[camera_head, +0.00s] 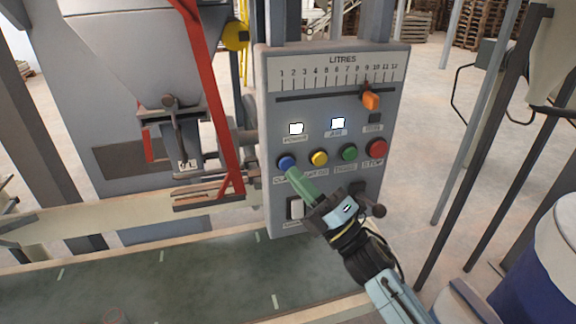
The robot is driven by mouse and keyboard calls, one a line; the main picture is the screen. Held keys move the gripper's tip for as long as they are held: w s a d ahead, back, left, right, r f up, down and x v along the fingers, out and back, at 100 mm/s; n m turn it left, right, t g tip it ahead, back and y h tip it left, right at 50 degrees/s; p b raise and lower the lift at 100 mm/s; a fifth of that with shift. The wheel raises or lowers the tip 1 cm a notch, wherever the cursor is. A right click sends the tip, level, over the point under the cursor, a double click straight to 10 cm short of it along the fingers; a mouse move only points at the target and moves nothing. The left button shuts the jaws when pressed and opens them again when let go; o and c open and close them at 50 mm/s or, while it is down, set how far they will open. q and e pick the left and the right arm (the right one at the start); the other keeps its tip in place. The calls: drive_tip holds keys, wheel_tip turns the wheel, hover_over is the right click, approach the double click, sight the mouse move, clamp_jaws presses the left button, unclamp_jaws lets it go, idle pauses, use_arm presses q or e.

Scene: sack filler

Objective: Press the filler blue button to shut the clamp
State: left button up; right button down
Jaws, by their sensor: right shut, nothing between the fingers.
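The blue button (287,162) is the leftmost of a row on the grey control panel (270,110). The label under it is partly covered by my gripper. My right gripper (292,172) is shut, with nothing between its green fingers. Its fingertips are just below the blue button; I cannot tell whether they touch it. The clamp (205,197) is to the left of the panel, below the filler spout (178,125); I cannot tell whether it is open or shut. My left gripper is not in view.
Yellow (318,158), green (349,152) and red (377,148) buttons sit right of the blue one. An orange slider knob (371,100) and two lit lamps are above. A green conveyor belt (190,280) runs below. A blue drum (535,280) stands at right.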

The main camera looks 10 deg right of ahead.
drive_tip(key=shift+w, duration=0.4)
drive_tip(key=shift+w+b, duration=0.35)
drive_tip(key=shift+w, duration=0.15)
idle(0.6)
drive_tip(key=shift+s+p, duration=0.3)
drive_tip(key=shift+s, duration=0.7)
drive_tip(key=s+p, duration=0.1)
drive_tip(key=s, duration=0.5)
drive_tip(key=shift+d, duration=0.1)
idle(0.4)
